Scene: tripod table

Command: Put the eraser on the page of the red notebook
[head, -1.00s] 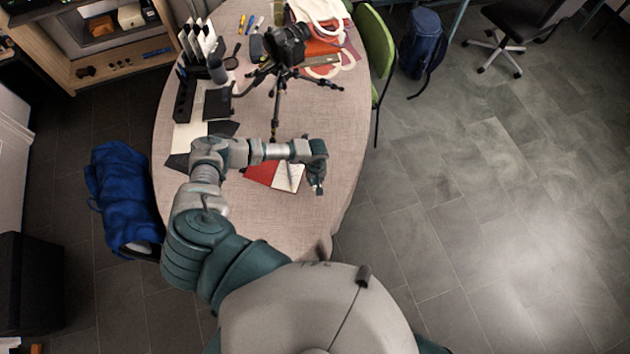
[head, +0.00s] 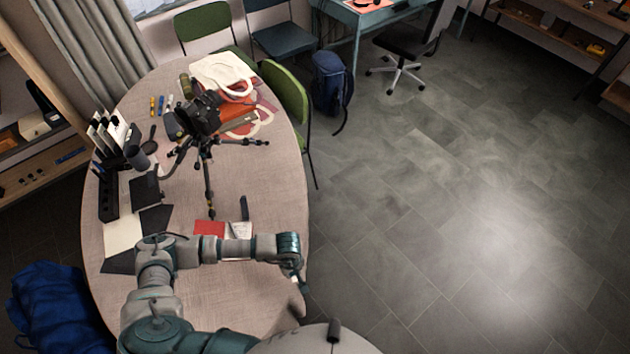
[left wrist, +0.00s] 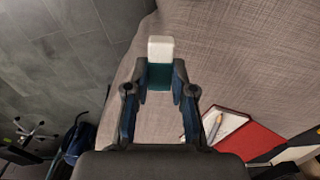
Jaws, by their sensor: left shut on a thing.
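The red notebook (head: 209,228) lies open on the table, partly behind my left arm in the head view. Its white page (head: 240,228) is on the right side. The left wrist view shows the red side (left wrist: 254,141) and the page (left wrist: 232,120) with a pen-like object on it. My left gripper (head: 298,284) is near the table's right edge, to the right of and nearer than the notebook. It is shut on the eraser, a white block (left wrist: 160,46) with a teal lower part, held between the fingertips. The right gripper is not in view.
A camera on a black tripod (head: 200,120) stands behind the notebook. A black organizer (head: 108,195) and dark sheets are at the left. A cream bag (head: 222,74) lies at the back. A green chair (head: 288,95) stands by the right edge. Bare tabletop shows around the gripper.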

